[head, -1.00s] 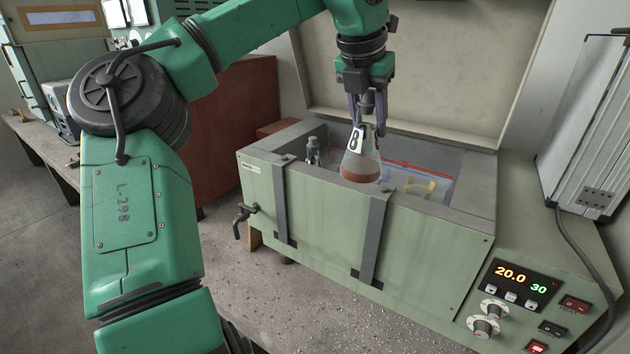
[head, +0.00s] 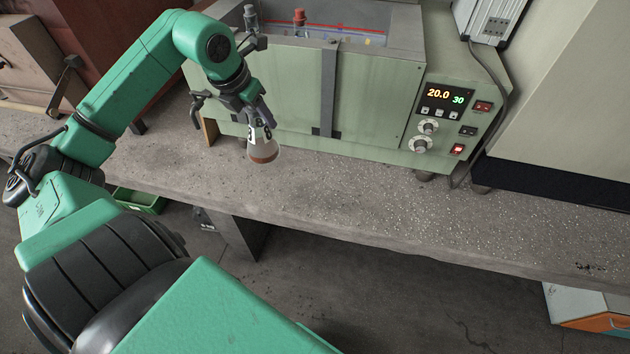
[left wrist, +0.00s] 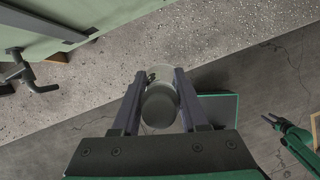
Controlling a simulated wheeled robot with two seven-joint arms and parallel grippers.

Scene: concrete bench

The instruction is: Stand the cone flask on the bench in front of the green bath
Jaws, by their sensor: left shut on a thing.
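The cone flask (head: 263,152), clear glass with brown liquid and a numbered label, hangs nearly upright in my left gripper (head: 258,118). The gripper is shut on its neck. In the head view the flask is in front of the green bath (head: 370,95), towards its left end, against the bench top (head: 350,190). I cannot tell the gap under its base. In the left wrist view the flask (left wrist: 160,80) shows from above between the fingers (left wrist: 158,95), near the bench's front edge, its lower part largely hidden.
The bench is clear in front of the bath and to the right. A drain tap (head: 197,103) sticks out at the bath's left end. Other vessels (head: 299,18) stand in the open bath. A green tray (head: 140,201) lies below the bench's front edge.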

